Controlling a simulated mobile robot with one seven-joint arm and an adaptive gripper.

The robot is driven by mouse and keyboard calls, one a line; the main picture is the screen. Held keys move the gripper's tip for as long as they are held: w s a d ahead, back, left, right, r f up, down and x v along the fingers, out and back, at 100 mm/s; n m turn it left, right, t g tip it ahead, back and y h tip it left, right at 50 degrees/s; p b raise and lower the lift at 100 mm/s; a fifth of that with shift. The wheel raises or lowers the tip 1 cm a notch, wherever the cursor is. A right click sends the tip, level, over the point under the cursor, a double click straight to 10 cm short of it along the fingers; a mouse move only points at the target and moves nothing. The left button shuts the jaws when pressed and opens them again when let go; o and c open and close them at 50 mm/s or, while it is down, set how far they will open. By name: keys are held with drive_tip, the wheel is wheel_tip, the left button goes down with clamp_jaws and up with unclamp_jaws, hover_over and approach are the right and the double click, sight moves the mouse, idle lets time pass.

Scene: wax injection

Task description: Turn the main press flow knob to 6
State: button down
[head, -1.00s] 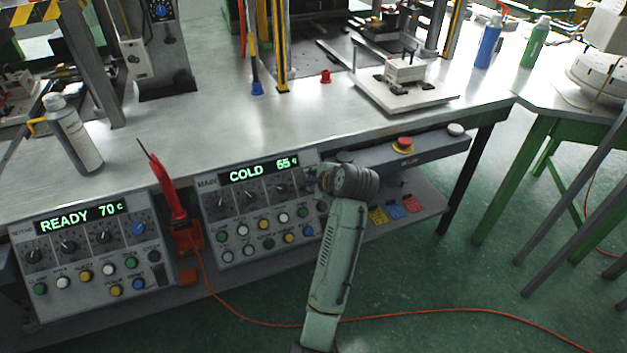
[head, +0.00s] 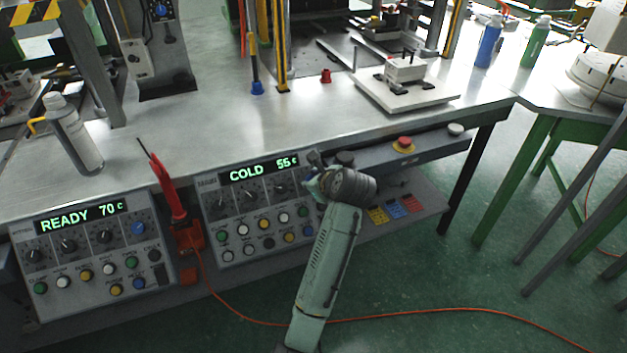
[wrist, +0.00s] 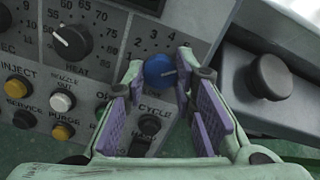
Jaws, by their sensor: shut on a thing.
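The blue flow knob (wrist: 159,71) is on the right part of the control panel in the wrist view. Its dial shows 2, 3 and 4 above it; higher numbers are hidden by a finger. A pale pointer mark on the knob points roughly right; I cannot read its exact value. My gripper (wrist: 158,78) has one finger on each side of the knob and is shut on it. In the head view, my gripper (head: 314,180) is at the right end of the panel reading COLD 55 (head: 258,170), and the wrist hides the knob.
The HEAT knob (wrist: 68,42) is left of the blue knob. A black switch (wrist: 146,130) is just below, and a dark round button (wrist: 270,77) is to the right. A second panel reading READY 70 (head: 82,217) and a red tool (head: 168,190) are further left.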

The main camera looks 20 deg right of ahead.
drive_tip(key=shift+m, duration=0.5)
drive_tip(key=c, duration=1.3)
unclamp_jaws()
drive_tip(key=v, duration=1.2)
